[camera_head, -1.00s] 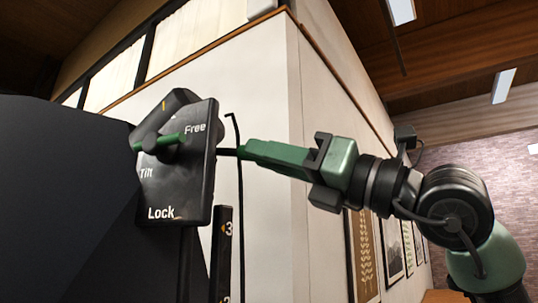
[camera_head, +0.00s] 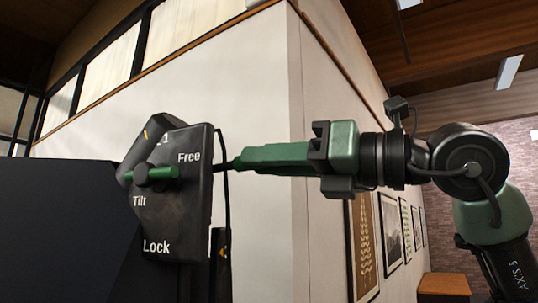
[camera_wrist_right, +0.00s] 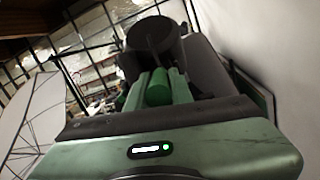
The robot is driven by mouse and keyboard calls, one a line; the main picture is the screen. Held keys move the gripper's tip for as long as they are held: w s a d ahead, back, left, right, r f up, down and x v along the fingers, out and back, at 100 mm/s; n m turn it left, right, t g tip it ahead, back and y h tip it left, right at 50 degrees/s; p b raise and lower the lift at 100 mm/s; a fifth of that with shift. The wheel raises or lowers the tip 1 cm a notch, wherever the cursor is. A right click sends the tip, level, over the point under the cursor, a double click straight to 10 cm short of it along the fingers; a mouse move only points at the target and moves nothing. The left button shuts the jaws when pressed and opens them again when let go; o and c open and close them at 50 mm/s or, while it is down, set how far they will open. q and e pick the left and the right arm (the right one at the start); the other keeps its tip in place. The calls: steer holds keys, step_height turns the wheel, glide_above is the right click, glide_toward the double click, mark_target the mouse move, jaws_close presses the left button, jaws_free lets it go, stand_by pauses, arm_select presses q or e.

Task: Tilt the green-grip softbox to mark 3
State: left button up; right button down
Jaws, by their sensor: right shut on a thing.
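The softbox (camera_head: 60,230) is the large dark panel at the left of the head view. Beside it stands a black plate (camera_head: 180,220) marked Free, Tilt and Lock, with a green lever (camera_head: 160,173) lying about level across it. My right gripper (camera_head: 238,164) reaches in from the right, its tips near the plate's right edge. In the right wrist view, it is shut on a green grip (camera_wrist_right: 158,88) between its fingers. In the head view, that grip cannot be made out. Below, a dark scale piece (camera_head: 221,262) shows a yellow mark, its number mostly hidden. My left gripper is out of view.
A dark part with a yellow mark and a 1 (camera_head: 146,134) shows behind the plate's top. A thin black cable (camera_head: 228,210) hangs close by the gripper tips. A white wall corner (camera_head: 275,120) stands behind. Framed pictures hang at the right.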

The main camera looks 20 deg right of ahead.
steer(key=shift+d+r, duration=0.15)
steer(key=shift+r, duration=0.1)
steer(key=c, duration=1.3)
jaws_free()
steer(key=shift+o, duration=0.2)
steer(key=shift+f, duration=0.1)
steer(key=shift+s+d+f+b, duration=0.1)
steer(key=shift+s+b, duration=0.1)
steer(key=shift+b, duration=0.1)
steer(key=b+v, duration=0.3)
steer(key=v, duration=0.4)
